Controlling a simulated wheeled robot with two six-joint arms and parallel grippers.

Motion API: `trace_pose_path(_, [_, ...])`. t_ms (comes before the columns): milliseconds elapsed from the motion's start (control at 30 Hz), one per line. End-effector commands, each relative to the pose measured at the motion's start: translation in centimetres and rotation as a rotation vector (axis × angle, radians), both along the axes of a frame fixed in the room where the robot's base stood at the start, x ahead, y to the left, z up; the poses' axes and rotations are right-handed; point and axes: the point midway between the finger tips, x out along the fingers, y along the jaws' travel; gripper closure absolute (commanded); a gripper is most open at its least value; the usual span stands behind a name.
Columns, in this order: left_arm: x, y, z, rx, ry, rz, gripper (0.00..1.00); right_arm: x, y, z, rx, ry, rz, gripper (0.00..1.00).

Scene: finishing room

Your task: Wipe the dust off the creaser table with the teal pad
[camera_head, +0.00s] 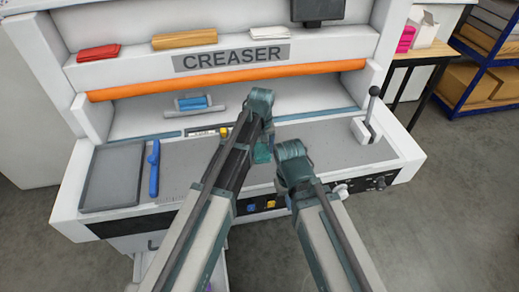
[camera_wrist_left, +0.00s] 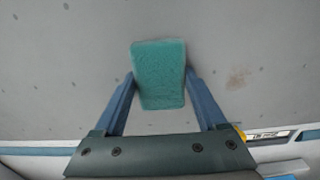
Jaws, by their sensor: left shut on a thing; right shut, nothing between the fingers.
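The teal pad (camera_wrist_left: 160,75) is held between the two blue fingers of my left gripper (camera_wrist_left: 160,85) in the left wrist view. In the head view a small part of the pad (camera_head: 263,153) shows below my left gripper (camera_head: 261,135), over the middle of the grey creaser table (camera_head: 345,142). I cannot tell whether the pad touches the surface. A brownish dust patch (camera_wrist_left: 238,77) lies right of the pad in the wrist view, with scattered dark specks around. My right gripper (camera_head: 291,160) is shut and empty beside the left one; its fingertips are mostly hidden.
A dark tray (camera_head: 112,178) and a blue-handled tool (camera_head: 154,168) are at the table's left. A lever (camera_head: 371,110) stands at its right. A blue-handled holder (camera_head: 193,104) sits behind, under the orange bar (camera_head: 230,80).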

Motion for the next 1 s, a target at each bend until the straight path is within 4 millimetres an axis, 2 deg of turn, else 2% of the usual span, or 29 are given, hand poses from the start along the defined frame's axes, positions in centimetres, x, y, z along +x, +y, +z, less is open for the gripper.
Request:
trace_pose_path(167, [0.1, -0.3, 0.7, -0.007, -0.002, -0.003, 0.71, 0.0, 0.0, 0.7, 0.0, 0.0, 0.0, 1.0])
trace_pose_path(700, [0.0, -0.1, 5.9, -0.003, -0.001, -0.001, 0.71, 0.0, 0.0, 5.9, 0.0, 0.0, 0.0, 1.0])
trace_pose_path(1000, [0.0, -0.1, 5.9, -0.003, -0.001, -0.001, 0.71, 0.0, 0.0, 5.9, 0.0, 0.0, 0.0, 1.0])
